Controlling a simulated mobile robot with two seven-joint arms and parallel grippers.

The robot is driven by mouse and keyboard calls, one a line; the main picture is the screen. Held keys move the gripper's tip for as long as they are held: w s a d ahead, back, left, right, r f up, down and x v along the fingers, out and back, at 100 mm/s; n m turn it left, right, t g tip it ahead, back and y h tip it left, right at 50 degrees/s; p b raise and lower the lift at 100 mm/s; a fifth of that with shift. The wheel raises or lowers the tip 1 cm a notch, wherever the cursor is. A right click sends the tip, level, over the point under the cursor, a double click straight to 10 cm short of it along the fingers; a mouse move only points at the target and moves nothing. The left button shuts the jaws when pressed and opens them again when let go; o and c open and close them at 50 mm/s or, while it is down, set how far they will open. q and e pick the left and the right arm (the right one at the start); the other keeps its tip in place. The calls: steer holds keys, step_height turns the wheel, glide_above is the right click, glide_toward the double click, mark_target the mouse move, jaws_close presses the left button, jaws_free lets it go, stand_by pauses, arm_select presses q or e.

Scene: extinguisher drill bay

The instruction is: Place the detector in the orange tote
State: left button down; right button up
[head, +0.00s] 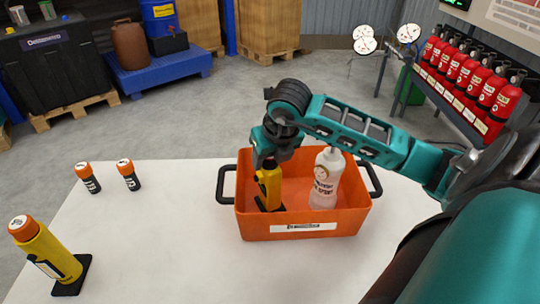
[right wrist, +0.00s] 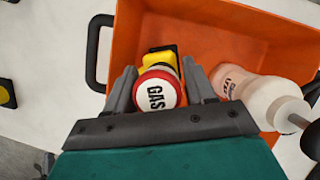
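The detector (head: 268,187) is yellow with a dark foot and stands upright inside the orange tote (head: 300,226). In the right wrist view its white, red-ringed top (right wrist: 157,90) reads GAS. My right gripper (head: 272,156) reaches down over the tote from above. Its fingers (right wrist: 161,84) lie close along both sides of the detector's top and look shut on it. I cannot tell whether the foot touches the tote floor. The orange tote also fills the upper part of the right wrist view (right wrist: 225,22). My left gripper is not in view.
A white bottle (head: 325,180) stands in the tote, right of the detector. On the white table (head: 165,245) are a yellow, orange-capped device (head: 45,252) on a black foot and two small dark, orange-capped cylinders (head: 88,178) (head: 128,175).

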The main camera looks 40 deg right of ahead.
steer(key=shift+o, duration=1.1)
steer(key=shift+r, duration=0.1)
steer(key=shift+r, duration=0.35)
steer(key=p+v, duration=0.1)
steer(key=v, duration=1)
steer(key=shift+r, duration=0.2)
steer(key=shift+s+a, duration=0.1)
steer(key=shift+s, duration=0.1)
